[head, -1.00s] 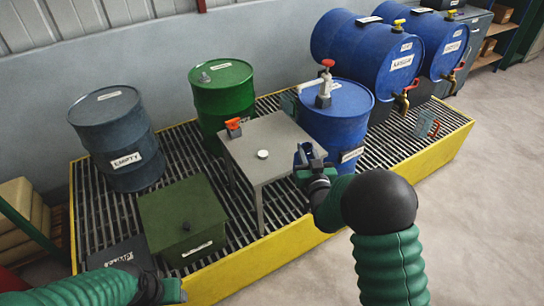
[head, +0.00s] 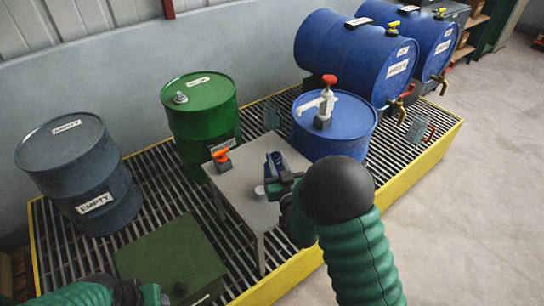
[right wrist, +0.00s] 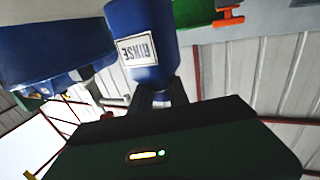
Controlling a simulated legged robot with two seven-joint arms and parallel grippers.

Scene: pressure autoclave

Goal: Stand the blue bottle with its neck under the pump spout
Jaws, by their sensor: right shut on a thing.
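The blue bottle (head: 275,162) is in my right gripper (head: 279,179), above the grey table (head: 238,182). In the right wrist view the bottle (right wrist: 150,40) shows a RINSE label, which reads upside down. The fingers (right wrist: 158,95) close on it; its neck is not clear. The white pump (head: 325,108) with a red knob stands on the upright blue drum (head: 337,135). Its spout (head: 306,107) points left, behind and right of the bottle, and apart from it. My left gripper (head: 145,294) is low at the left, its jaws unclear.
A small white cap (head: 260,190) and an orange-topped item (head: 221,157) are on the table. A green drum (head: 200,120) and a grey EMPTY drum (head: 80,175) stand left. A green box (head: 170,260) sits in front. Blue drums (head: 350,55) lie at back right.

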